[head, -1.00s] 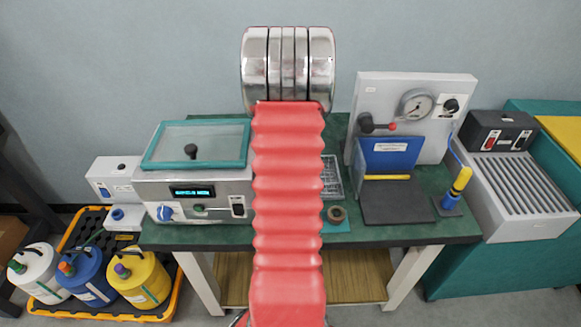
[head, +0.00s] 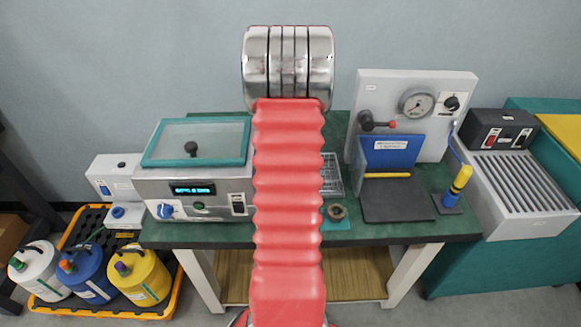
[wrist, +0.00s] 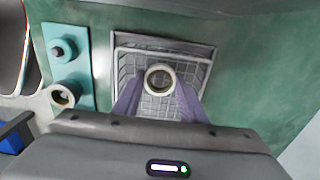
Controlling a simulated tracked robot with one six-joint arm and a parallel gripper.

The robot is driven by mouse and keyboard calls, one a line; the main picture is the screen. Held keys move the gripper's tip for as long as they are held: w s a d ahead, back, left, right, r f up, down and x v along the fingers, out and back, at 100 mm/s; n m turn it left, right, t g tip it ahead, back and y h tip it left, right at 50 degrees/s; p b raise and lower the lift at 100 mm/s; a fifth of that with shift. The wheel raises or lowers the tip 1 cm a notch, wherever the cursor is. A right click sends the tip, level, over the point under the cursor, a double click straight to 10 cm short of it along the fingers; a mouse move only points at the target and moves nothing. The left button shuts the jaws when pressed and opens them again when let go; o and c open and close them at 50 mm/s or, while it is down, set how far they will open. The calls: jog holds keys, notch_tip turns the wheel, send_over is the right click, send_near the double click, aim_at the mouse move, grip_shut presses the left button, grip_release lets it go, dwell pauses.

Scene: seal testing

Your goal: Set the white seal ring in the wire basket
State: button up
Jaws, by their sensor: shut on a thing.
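The white seal ring (wrist: 159,66) is in the wrist view, between the purple fingers of my gripper (wrist: 159,82). My gripper is shut on it. The wire basket (wrist: 205,58) lies behind the ring in that view, and the ring lines up with its middle. I cannot tell how far the ring is above the basket floor. In the head view, part of the basket (head: 332,176) shows to the right of my red arm sleeve. The arm hides the rest of the basket, the ring and my gripper.
A teal mat (wrist: 63,38) with a dark knob and a tan ring-shaped piece (wrist: 62,95) lies beside the basket. A steel bath (head: 196,190) with a glass lid stands left on the green bench. A gauge press (head: 416,125) stands to the right.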

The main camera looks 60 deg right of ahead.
jog(key=o, duration=1.2)
jog(key=shift+c, duration=0.2)
notch_tip(320, 180, up, 10)
dwell(0.7)
dwell(0.7)
